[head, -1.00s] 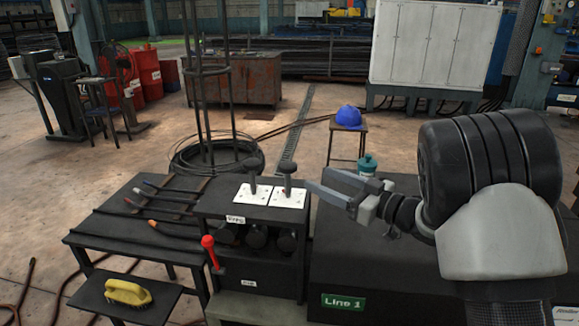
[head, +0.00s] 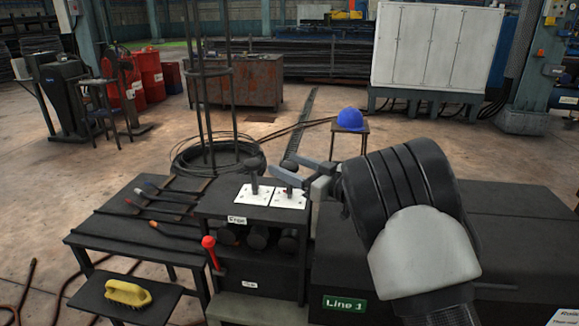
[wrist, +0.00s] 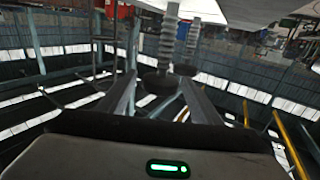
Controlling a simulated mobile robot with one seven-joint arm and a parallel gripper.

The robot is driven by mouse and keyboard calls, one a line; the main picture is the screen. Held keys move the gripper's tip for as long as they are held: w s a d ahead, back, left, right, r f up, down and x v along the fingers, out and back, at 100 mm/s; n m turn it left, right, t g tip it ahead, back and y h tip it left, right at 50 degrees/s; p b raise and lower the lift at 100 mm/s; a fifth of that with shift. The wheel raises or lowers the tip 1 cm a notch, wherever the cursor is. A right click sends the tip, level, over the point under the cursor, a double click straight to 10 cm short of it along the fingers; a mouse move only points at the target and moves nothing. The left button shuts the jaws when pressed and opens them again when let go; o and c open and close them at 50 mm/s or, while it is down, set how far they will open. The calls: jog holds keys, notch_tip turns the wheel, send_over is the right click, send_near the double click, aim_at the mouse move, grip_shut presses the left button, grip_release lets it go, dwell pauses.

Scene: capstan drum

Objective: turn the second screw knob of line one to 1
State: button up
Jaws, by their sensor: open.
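Two white plates stand on top of a black stand, each with an upright screw and a dark round knob. The left knob (head: 252,163) shows clearly in the head view. The right knob (head: 289,165) is partly covered by my gripper (head: 288,168). My gripper is open, its two fingers pointing left at the right knob. In the wrist view the nearer knob (wrist: 160,83), on a grey threaded screw (wrist: 168,42), lies between the fingers' lines. The other knob (wrist: 186,69) is behind it. I cannot tell whether a finger touches a knob. The plate marks are too small to read.
A red-knobbed lever (head: 208,242) rises at the stand's left front. A dark table with tools (head: 140,215) and a shelf with a yellow brush (head: 127,292) are left. A black cabinet with a green "Line 1" sign (head: 344,304) is right. A wire coil (head: 190,160) lies behind.

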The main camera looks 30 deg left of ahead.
jog(key=c, duration=1.1)
jog(key=shift+o, duration=0.2)
jog(key=shift+w+d+r+n+g+p, duration=0.1)
jog(key=shift+n+g+p, duration=0.3)
jog(key=shift+g, duration=0.2)
jog(key=shift+w+r+n+g+p, duration=0.1)
jog(key=shift+n+g+p, duration=0.2)
jog(key=shift+n+g, duration=0.25)
jog(key=shift+s+f+n+g+p, duration=0.15)
jog(key=shift+n+g, duration=0.2)
jog(key=shift+g, duration=0.35)
jog(key=shift+s+f+n+g+p, duration=0.15)
jog(key=shift+n+g, duration=0.15)
jog(key=shift+g, duration=0.35)
jog(key=shift+w+r, duration=0.1)
jog(key=o, duration=1.1)
jog(key=shift+c, duration=0.2)
jog(key=d, duration=1.7)
jog(key=shift+w+p, duration=0.4)
jog(key=shift+d, duration=0.1)
